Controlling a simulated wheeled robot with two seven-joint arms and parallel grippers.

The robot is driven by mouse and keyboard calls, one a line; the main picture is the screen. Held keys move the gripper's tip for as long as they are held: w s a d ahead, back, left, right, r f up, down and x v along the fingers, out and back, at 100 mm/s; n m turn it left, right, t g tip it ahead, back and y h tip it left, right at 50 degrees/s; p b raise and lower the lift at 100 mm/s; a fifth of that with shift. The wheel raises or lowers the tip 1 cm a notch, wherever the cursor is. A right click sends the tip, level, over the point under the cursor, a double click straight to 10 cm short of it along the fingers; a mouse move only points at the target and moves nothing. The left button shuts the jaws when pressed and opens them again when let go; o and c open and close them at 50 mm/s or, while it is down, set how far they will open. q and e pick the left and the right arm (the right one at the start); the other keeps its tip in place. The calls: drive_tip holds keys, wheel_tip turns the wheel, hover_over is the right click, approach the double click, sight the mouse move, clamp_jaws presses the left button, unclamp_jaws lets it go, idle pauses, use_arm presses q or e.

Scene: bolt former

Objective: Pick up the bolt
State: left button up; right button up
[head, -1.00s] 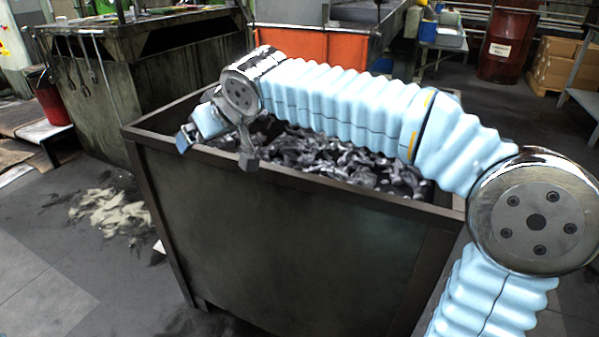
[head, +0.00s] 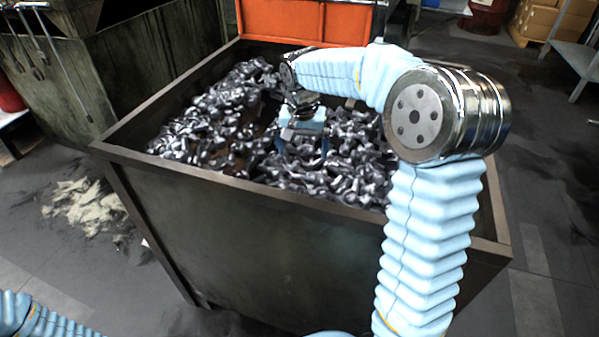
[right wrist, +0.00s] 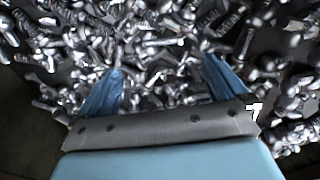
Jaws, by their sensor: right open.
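Many shiny metal bolts (head: 215,125) lie heaped in a large dark metal bin (head: 250,187). They also fill most of the right wrist view (right wrist: 165,45). I cannot tell any single bolt apart as the one meant. My right gripper (head: 303,150) points down over the heap inside the bin. In the right wrist view its two blue fingers (right wrist: 160,78) are spread apart, with bolts beyond and between them and nothing held. Whether the fingertips touch the bolts is unclear. Part of my left arm shows at the lower left of the head view, but its gripper is out of view.
The bin's dark rim (head: 300,199) surrounds the heap. An orange container (head: 305,22) stands right behind it. A dark metal cabinet (head: 110,70) is at the left. Pale debris (head: 92,207) lies on the floor left of the bin. Cardboard boxes (head: 548,20) stand at the back right.

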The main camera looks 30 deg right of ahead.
sight(302, 175)
drive_tip(key=f, duration=0.6)
drive_tip(key=w+f, duration=0.1)
drive_tip(key=f, duration=0.2)
drive_tip(key=shift+w+d, duration=0.1)
drive_tip(key=shift+d, duration=0.2)
drive_tip(key=shift+c, duration=0.2)
drive_tip(key=c, duration=1.2)
